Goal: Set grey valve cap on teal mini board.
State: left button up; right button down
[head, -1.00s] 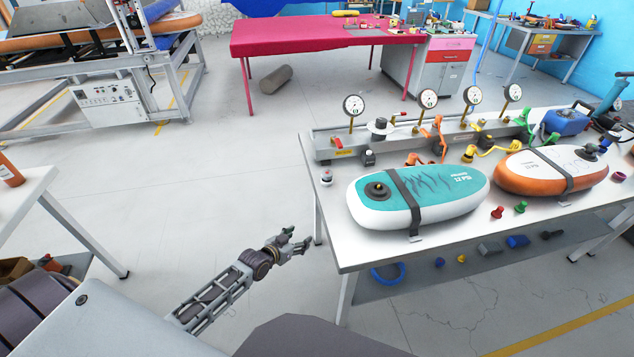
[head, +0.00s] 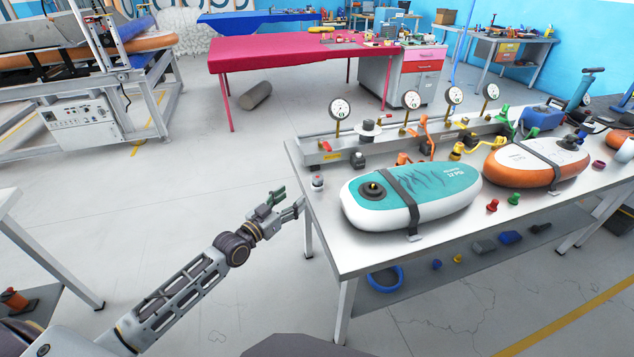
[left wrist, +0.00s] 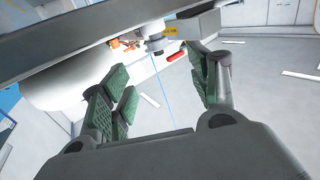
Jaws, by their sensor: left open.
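The teal mini board (head: 425,192), teal and white with a black strap and a dark round valve, lies on the white table. My left gripper (head: 287,203) is open and empty, just left of the table's edge, apart from the board. Its spread green-padded fingers show in the left wrist view (left wrist: 168,95). My right gripper is out of view.
An orange and white board (head: 520,165) lies right of the teal one. A metal rail with gauges (head: 340,155) runs behind them. The table's left edge is close to my gripper.

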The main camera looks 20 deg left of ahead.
aim_at(313, 180)
pick_arm(q)
jog(key=shift+w, duration=0.15)
jog(key=shift+b+x, duration=0.35)
jog(key=shift+x, duration=3.6)
jog(key=shift+w+d+f, duration=0.1)
jog(key=shift+w+d, duration=0.05)
jog(key=shift+w, duration=0.05)
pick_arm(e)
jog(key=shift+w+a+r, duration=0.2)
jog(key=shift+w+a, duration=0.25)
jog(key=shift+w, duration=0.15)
